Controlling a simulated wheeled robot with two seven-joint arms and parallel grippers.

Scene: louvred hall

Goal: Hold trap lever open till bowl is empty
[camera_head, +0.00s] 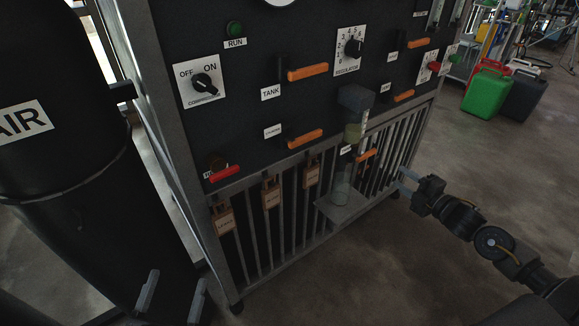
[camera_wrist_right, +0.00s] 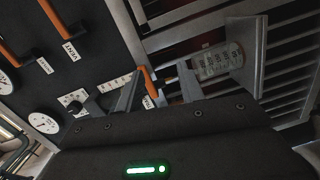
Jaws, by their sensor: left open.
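The trap lever is a short orange handle (camera_head: 366,155) low on the black panel, beside a small label; it also shows in the right wrist view (camera_wrist_right: 148,78). Above it is a bowl (camera_head: 353,132) with yellowish contents, under a dark grey block. A clear jar (camera_head: 342,190) stands below on a small grey shelf (camera_head: 340,210); the jar also shows in the right wrist view (camera_wrist_right: 217,60). My left gripper (camera_head: 172,297) is open and empty at the bottom left.
Other orange levers (camera_head: 308,72) and a red lever (camera_head: 223,174) stick out from the panel. Tagged locks (camera_head: 270,194) hang on the barred lower front. A black air tank (camera_head: 60,170) stands left. Green (camera_head: 487,92) and dark cans stand at the right back.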

